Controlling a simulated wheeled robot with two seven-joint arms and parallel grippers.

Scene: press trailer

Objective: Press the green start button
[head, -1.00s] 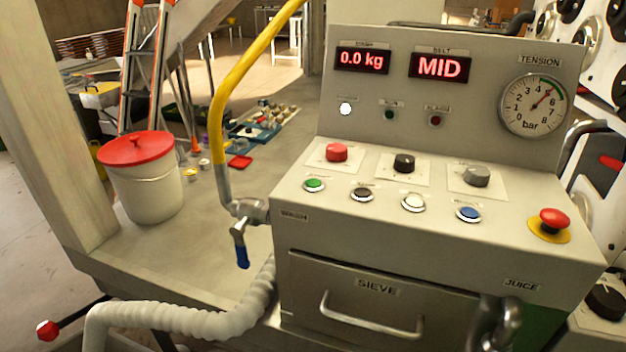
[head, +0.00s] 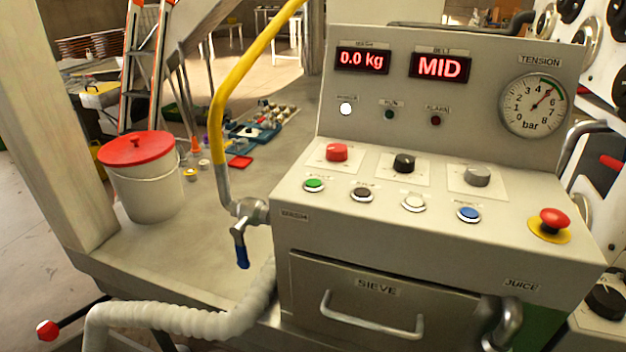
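The green start button (head: 314,185) is the leftmost of a row of round buttons on the sloped front of the grey control console (head: 300,226). It sits in a pale ring, below and left of the red knob (head: 337,152). Nothing covers it. To its right are a dark button (head: 362,194), a white button (head: 413,202) and a blue button (head: 468,214). Neither of my grippers shows in the head view.
A red emergency-stop button (head: 552,220) is at the console's right. A yellow hose (head: 232,82) and blue-handled valve (head: 241,246) stand close to its left side. The sieve drawer handle (head: 370,318) sticks out below. A lidded bucket (head: 145,185) stands at left.

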